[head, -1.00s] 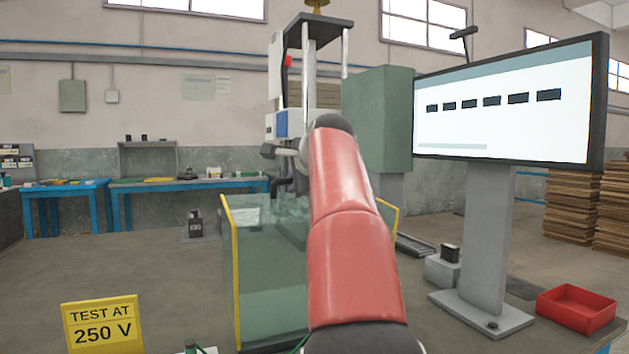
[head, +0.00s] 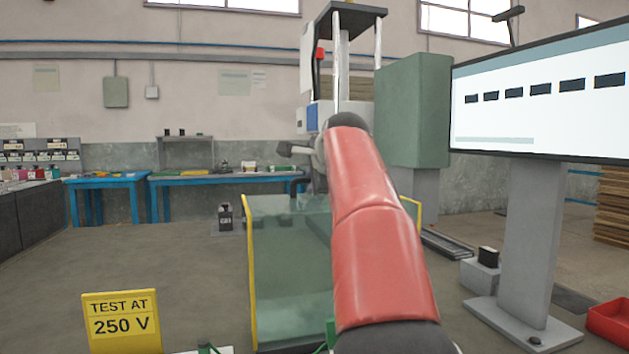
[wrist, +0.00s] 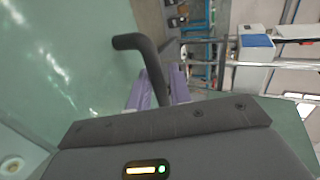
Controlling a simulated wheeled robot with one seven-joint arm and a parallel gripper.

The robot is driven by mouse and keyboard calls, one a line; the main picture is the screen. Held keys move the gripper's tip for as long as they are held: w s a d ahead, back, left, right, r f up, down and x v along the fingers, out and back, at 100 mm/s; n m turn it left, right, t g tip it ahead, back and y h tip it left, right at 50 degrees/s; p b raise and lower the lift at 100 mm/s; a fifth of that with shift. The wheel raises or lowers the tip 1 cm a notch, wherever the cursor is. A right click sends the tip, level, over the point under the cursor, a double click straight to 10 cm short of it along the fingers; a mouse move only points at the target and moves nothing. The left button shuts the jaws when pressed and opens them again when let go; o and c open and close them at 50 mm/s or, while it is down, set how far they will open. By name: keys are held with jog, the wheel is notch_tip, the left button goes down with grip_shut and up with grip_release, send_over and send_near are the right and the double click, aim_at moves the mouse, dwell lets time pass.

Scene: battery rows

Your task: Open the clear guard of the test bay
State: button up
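The test bay's clear guard (head: 290,270) is a greenish see-through box with yellow edges, standing on the grey bench in the head view. My red arm crosses in front of its right part. The guard looks closed, though much of it is hidden. Its pale green panel (wrist: 60,60) fills the left of the wrist view. A dark bent handle (wrist: 134,43) rises beside that panel. My gripper (wrist: 160,90) has its purple fingers on both sides of the handle's bar and appears shut on it. In the head view, my gripper is mostly hidden behind my arm.
A yellow "TEST AT 250 V" sign (head: 121,321) stands at front left. A small black battery (head: 225,215) stands behind the guard's left. A monitor (head: 545,100) on a grey stand and a red tray (head: 610,322) are at right. The left bench top is mostly clear.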

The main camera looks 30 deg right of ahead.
jog(key=v, duration=0.7)
jog(key=shift+s+r, duration=0.1)
jog(key=shift+s, duration=0.2)
jog(key=shift+s, duration=0.1)
dwell(0.3)
